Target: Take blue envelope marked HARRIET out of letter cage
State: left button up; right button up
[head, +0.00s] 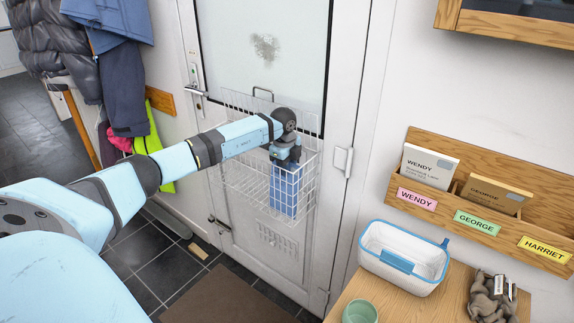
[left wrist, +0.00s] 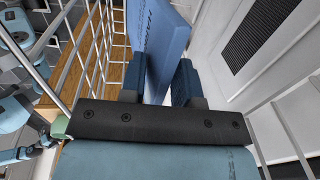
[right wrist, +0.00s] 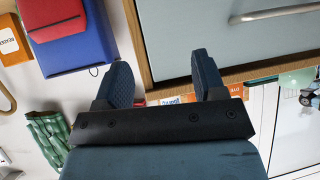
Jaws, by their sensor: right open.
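The blue envelope (head: 284,192) stands upright inside the white wire letter cage (head: 240,178) on the door, seen through the wires in the head view. In the left wrist view the envelope (left wrist: 163,42) shows part of its printed name; the rest of the lettering is cut off or unclear. My left gripper (head: 286,160) is at the cage's top opening, pointing down. In the left wrist view its fingers (left wrist: 159,85) lie on either side of the envelope and appear shut on it. My right gripper (right wrist: 167,78) is open and empty, away from the cage.
A wooden letter rack (head: 480,200) with WENDY, GEORGE and HARRIET labels hangs at the right; the HARRIET slot shows no letter. Coats (head: 100,55) hang left.

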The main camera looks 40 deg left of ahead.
pick_arm(q)
jog(key=c, duration=0.3)
jog(key=shift+r, duration=0.25)
jog(key=shift+c, duration=0.6)
